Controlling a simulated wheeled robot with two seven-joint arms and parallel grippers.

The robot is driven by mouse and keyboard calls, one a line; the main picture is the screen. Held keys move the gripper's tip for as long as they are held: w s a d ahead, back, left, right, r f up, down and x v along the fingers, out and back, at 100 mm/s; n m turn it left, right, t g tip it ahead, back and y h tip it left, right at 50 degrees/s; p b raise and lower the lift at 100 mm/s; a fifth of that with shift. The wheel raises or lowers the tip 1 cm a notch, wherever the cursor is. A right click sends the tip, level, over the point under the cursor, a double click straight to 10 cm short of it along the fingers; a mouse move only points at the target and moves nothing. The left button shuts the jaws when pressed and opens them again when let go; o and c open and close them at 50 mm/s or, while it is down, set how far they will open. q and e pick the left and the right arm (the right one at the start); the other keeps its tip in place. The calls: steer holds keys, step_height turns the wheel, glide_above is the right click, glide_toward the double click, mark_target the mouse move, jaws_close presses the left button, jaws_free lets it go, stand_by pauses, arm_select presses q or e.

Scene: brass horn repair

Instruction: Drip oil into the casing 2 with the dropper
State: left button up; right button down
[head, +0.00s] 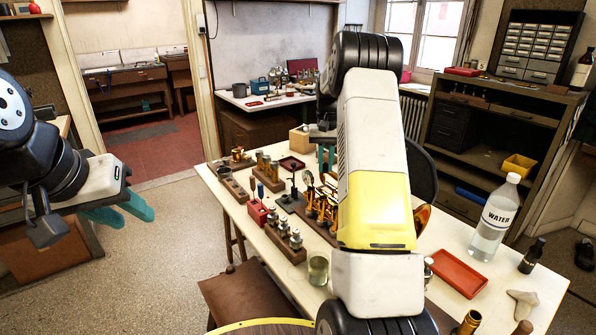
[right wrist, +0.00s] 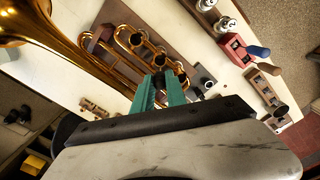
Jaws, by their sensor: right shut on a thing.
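The brass horn lies on a brown board on the table. My right gripper (right wrist: 160,92) is shut on a small dark thing, likely the dropper, over or beside the horn's valve section. I cannot tell casing 2 apart or whether the tip is inside it. My left gripper (head: 120,209) is open and empty, left of the table.
A wooden block with silver valves (head: 284,241), a red tool block (head: 258,213) and a glass (head: 318,270) stand on the near left of the table. A water bottle (head: 495,216), red tray (head: 459,272) and dark bottle (head: 532,256) stand at the right.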

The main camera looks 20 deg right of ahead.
mark_target(325, 170)
steer(key=shift+f, duration=1.85)
steer(key=shift+f, duration=0.2)
steer(key=shift+f, duration=0.9)
stand_by(2.0)
steer(key=shift+r, duration=2.45)
steer(key=shift+s, duration=0.1)
